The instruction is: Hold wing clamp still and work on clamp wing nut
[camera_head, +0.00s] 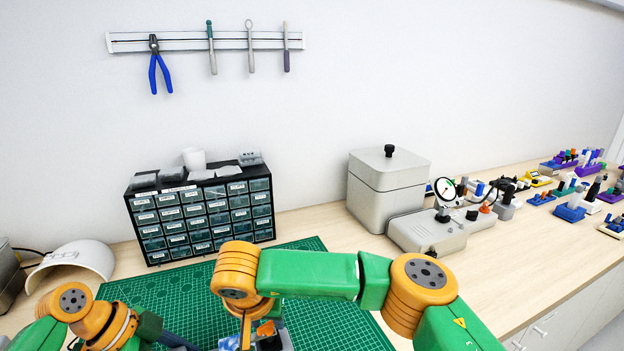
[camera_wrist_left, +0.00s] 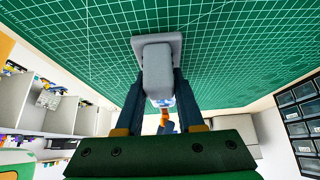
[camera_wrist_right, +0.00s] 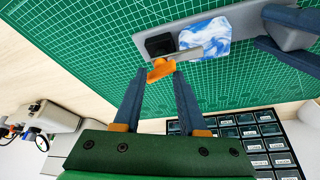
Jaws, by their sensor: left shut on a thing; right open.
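The wing clamp (camera_wrist_right: 222,20) has a long grey base with a black block and a blue-and-white marbled piece on it. It lies on the green mat. Its orange wing nut (camera_wrist_right: 160,70) shows in the right wrist view, at the end of a grey bar. My right gripper (camera_wrist_right: 162,77) is open, its fingertips on either side of the wing nut; I cannot tell if they touch it. My left gripper (camera_wrist_left: 158,82) is shut on the clamp's grey end block (camera_wrist_left: 157,62). In the head view my right arm hides most of the clamp, and the wing nut (camera_head: 266,328) shows only partly.
The green cutting mat (camera_head: 306,244) covers the bench front. A drawer cabinet (camera_head: 200,215) stands behind it. A grey lidded box (camera_head: 388,185) and a device with a round dial (camera_head: 428,232) stand to the right. A white curved shell (camera_head: 72,262) lies at left.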

